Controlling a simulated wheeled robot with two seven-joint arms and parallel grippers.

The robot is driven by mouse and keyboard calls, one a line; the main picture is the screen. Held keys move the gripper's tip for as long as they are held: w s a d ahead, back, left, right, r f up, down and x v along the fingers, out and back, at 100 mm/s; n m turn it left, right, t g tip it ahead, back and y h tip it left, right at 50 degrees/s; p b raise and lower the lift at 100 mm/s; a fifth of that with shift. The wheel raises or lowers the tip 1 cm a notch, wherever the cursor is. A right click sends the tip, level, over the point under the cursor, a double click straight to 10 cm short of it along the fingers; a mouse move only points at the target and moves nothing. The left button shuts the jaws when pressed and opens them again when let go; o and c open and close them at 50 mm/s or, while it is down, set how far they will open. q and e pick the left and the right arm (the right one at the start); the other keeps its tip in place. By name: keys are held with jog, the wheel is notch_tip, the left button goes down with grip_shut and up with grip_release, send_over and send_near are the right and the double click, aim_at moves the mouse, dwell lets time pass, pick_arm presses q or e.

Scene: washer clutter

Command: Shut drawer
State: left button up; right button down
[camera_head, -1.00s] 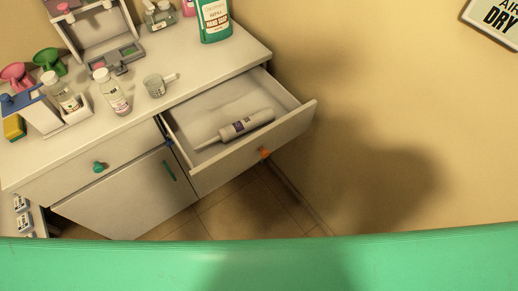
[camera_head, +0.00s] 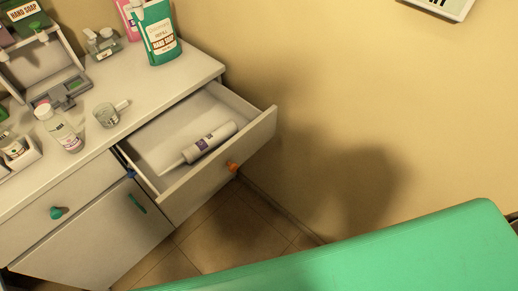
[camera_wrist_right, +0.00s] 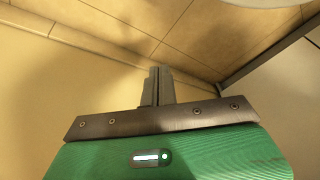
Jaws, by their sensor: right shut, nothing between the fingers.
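The open drawer (camera_head: 254,139) is pulled out from the right end of the white cabinet and has an orange knob (camera_head: 232,167) on its front. A white bottle (camera_head: 209,142) with a thin nozzle lies on its side inside it. My right gripper (camera_wrist_right: 160,72) shows in the right wrist view, its fingers together and empty, pointing toward the tiled floor and the base of the wall. It does not show in the head view and touches nothing that I can see. My left gripper is in neither view.
On the countertop (camera_head: 150,75) stand a green soap refill (camera_head: 158,35), a white bottle (camera_head: 59,130) and a clear cup (camera_head: 106,115). A closed drawer with a teal knob (camera_head: 58,213) is at the left. The tiled floor (camera_head: 215,225) before the drawer is clear.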

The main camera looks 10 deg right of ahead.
jog(key=w+r+m+t+y+b, duration=0.15)
jog(key=w+r, duration=0.25)
jog(key=w, duration=0.4)
jog(key=w+r+m+t+b, duration=0.25)
jog(key=w+r, duration=0.25)
jog(key=w, duration=0.3)
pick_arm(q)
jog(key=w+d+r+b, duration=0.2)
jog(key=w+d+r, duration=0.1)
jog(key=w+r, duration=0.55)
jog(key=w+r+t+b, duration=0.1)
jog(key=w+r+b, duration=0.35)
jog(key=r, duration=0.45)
pick_arm(e)
jog(key=m+t+y, duration=0.5)
jog(key=t+y, duration=0.2)
jog(key=y, duration=0.1)
send_near(260, 136)
jog(key=shift+h, duration=0.25)
jog(key=p+x, duration=0.3)
jog(key=x, duration=0.2)
jog(key=shift+a+r, duration=0.15)
pick_arm(q)
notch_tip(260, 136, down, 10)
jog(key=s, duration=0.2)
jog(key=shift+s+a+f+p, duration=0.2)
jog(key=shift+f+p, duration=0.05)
jog(key=shift+p, duration=0.1)
pick_arm(e)
jog(key=shift+x, duration=0.85)
